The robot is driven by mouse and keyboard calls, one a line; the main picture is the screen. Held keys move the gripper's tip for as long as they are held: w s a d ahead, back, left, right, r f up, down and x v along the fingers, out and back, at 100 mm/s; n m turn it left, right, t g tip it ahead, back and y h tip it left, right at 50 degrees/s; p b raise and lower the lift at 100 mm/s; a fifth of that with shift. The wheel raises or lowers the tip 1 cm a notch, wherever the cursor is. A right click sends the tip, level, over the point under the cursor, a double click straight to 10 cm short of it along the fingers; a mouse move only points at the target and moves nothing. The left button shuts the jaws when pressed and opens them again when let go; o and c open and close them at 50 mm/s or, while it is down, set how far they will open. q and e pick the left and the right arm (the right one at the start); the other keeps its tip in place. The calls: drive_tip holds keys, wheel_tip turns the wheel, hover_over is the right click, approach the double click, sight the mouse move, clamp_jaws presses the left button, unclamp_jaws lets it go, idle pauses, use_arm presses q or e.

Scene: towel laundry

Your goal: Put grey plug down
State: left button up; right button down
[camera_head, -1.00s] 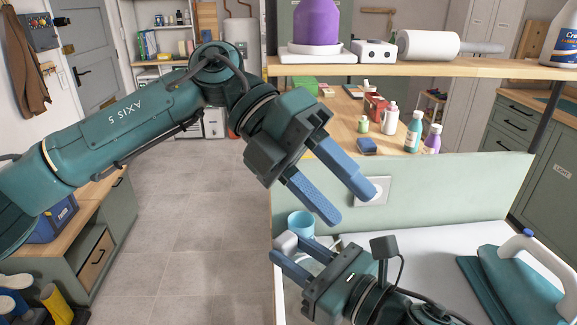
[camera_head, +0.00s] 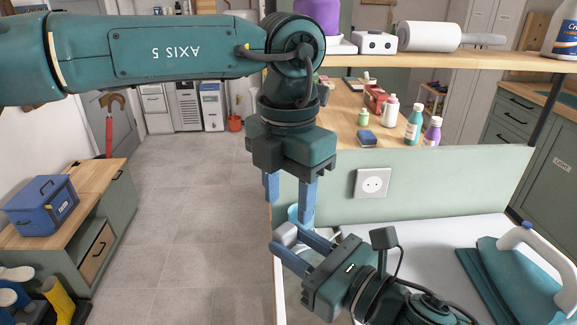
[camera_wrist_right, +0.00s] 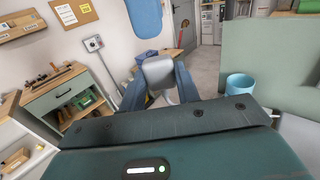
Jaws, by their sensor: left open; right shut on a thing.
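The grey plug (camera_head: 286,233) is held between the blue fingers of my right gripper (camera_head: 290,241), above the left end of the white worktop. In the right wrist view the plug (camera_wrist_right: 158,72) sits between the fingertips, with a second light grey part below it. My left gripper (camera_head: 289,203) is open and empty, pointing down just above and behind the plug. A light blue cup (camera_wrist_right: 239,84) stands beyond my right gripper; in the head view it is mostly hidden behind the left fingers. A wall socket (camera_head: 373,183) is on the green panel.
A teal iron (camera_head: 520,270) with a white handle stands at the right of the white worktop (camera_head: 440,240). A wooden shelf (camera_head: 450,64) crosses above the panel. A blue toolbox (camera_head: 40,205) stands on the left cabinet. The floor left of the worktop is clear.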

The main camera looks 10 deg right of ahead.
sight(288, 227)
use_arm(q)
wheel_tip(288, 227, down, 7)
drive_tip(key=shift+r, duration=0.15)
drive_tip(key=shift+c, duration=0.5)
drive_tip(key=c, duration=0.9)
clamp_jaws()
use_arm(e)
drive_tip(key=c, duration=0.9)
unclamp_jaws()
drive_tip(key=shift+c, duration=0.2)
